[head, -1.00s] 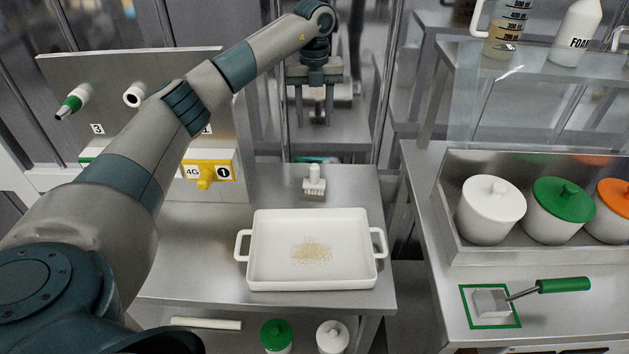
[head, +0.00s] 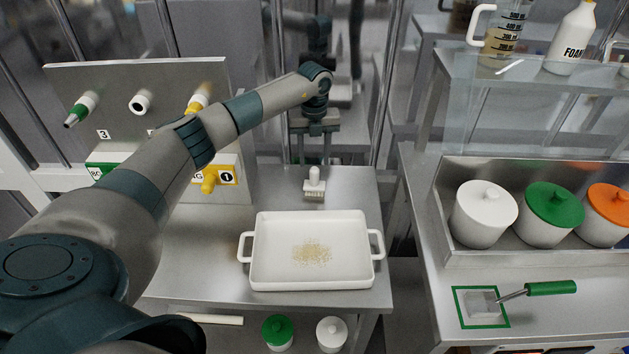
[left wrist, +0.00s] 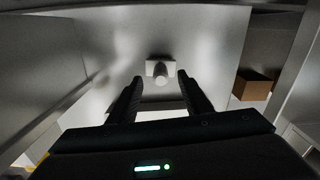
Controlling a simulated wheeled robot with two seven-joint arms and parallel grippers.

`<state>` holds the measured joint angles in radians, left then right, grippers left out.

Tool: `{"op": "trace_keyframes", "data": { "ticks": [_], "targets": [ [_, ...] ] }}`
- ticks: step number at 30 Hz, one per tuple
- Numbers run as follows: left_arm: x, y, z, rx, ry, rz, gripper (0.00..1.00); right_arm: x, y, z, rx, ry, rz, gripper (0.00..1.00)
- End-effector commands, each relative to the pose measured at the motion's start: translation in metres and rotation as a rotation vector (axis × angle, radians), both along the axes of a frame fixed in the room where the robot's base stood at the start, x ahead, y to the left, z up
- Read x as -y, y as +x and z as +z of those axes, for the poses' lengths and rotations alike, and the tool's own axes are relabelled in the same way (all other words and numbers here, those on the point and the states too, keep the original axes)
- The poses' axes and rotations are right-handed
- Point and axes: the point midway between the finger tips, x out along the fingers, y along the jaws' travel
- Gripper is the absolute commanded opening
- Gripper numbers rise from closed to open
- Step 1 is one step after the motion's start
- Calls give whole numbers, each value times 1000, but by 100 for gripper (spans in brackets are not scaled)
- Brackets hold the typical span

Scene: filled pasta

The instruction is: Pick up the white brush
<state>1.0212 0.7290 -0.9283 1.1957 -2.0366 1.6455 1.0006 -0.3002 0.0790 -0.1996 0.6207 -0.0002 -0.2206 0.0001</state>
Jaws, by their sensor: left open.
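The white brush (head: 314,184) stands upright on the steel table, handle up and bristles down, just behind the white tray. In the left wrist view the brush (left wrist: 160,69) shows ahead of and between the two fingers, with a gap to it. My left gripper (head: 316,160) is above and behind the brush in the head view, pointing down, open and empty. It also shows in the left wrist view (left wrist: 158,95). My right gripper is in neither view.
The white tray (head: 262,271) with a pile of pale crumbs lies in front of the brush. A panel (head: 65,80) with nozzles stands at the left. Lidded pots (head: 485,215) and a green-handled scraper (head: 548,289) are on the right counter. Table around the brush is clear.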

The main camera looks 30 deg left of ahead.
Motion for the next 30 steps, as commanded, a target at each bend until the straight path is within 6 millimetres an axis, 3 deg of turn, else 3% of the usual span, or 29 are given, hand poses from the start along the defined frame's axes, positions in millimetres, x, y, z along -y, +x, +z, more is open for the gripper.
{"op": "trace_keyframes", "data": {
  "ticks": [16,24,30],
  "targets": [
    [1,-1,-8,-1,-1,0,45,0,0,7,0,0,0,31],
    [5,-6,-32,-3,-1,1,45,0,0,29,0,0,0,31],
    [5,-5,-53,1,-1,1,45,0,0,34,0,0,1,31]
  ]
}}
